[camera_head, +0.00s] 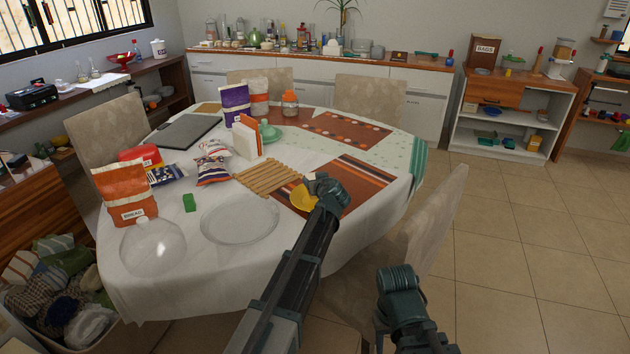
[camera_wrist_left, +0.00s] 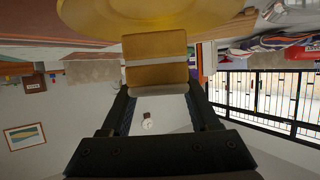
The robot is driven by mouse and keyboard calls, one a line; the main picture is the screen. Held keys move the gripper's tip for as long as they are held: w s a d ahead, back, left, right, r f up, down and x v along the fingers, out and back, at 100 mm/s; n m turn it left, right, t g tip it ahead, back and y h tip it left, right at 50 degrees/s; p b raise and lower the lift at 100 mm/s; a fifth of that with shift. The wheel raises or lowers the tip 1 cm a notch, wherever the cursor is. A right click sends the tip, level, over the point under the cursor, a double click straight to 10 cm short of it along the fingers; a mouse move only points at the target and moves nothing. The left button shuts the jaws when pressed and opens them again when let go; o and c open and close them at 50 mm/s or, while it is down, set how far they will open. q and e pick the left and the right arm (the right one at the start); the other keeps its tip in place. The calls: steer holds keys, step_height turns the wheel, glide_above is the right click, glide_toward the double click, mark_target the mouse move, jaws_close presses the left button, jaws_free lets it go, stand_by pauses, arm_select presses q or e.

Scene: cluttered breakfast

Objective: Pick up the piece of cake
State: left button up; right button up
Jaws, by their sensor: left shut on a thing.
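The piece of cake (camera_wrist_left: 157,48), yellow-brown with pale cream layers, is between the fingers of my left gripper (camera_wrist_left: 158,90) in the left wrist view. The gripper is shut on it. A round yellow plate (camera_wrist_left: 140,12) is right at the cake's far end; I cannot tell whether they touch.
A glass plate (camera_head: 240,220) and a clear dome (camera_head: 153,247) stand at the table's front. A wooden slatted mat (camera_head: 266,177) and a striped placemat (camera_head: 355,180) lie near the gripper. Bags and boxes crowd the left and back. A chair (camera_head: 430,225) stands at the right edge.

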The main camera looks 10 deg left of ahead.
arm_select(q)
steer(key=s+d+r+p, duration=0.1)
steer(key=s+d, duration=0.3)
steer(key=s, duration=1.1)
steer(key=shift+s+r, duration=0.1)
steer(key=s+a+f+n+g+y, duration=0.1)
steer(key=s+a+n+g+y, duration=0.45)
steer(key=s+a, duration=0.95)
steer(key=b, duration=0.2)
glide_above(241, 221)
steer(key=shift+f+n, duration=0.45)
steer(key=shift+f, duration=0.35)
step_height(241, 221, down, 4)
steer(key=b, duration=0.4)
steer(key=shift+r, duration=0.25)
